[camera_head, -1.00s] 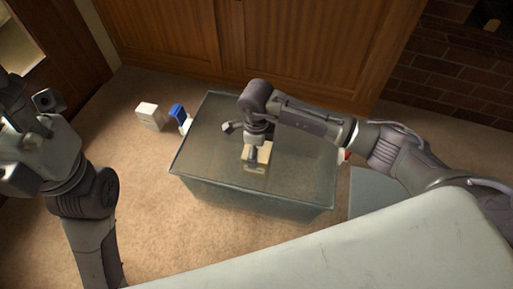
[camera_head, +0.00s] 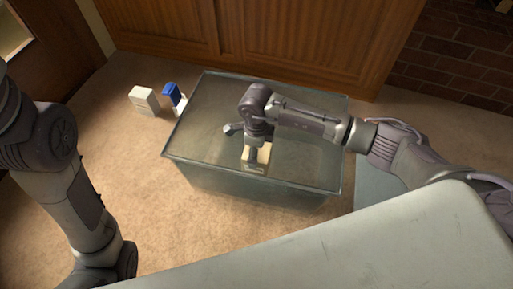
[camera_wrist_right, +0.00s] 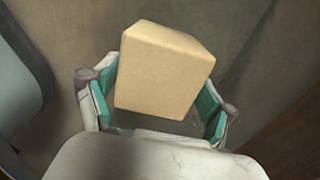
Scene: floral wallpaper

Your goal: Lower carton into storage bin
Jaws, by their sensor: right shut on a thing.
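The carton, a small plain beige box (camera_head: 264,154), is held by my right gripper (camera_wrist_right: 156,103). In the right wrist view the carton (camera_wrist_right: 163,72) sits between two fingers with teal pads, which press on its sides. In the head view my gripper partly hides it. The storage bin (camera_head: 185,172) is a large, greyish, see-through box on the floor. My right gripper and the carton are over the bin's opening, inside its rim outline. How deep the carton is cannot be told. My left arm comes in at the left; its gripper is out of the picture.
A white box (camera_head: 144,99) and a blue and white item (camera_head: 174,96) stand on the carpet left of the bin. A wooden cabinet (camera_head: 270,45) is close behind the bin. A brick wall (camera_head: 460,60) is at the back right.

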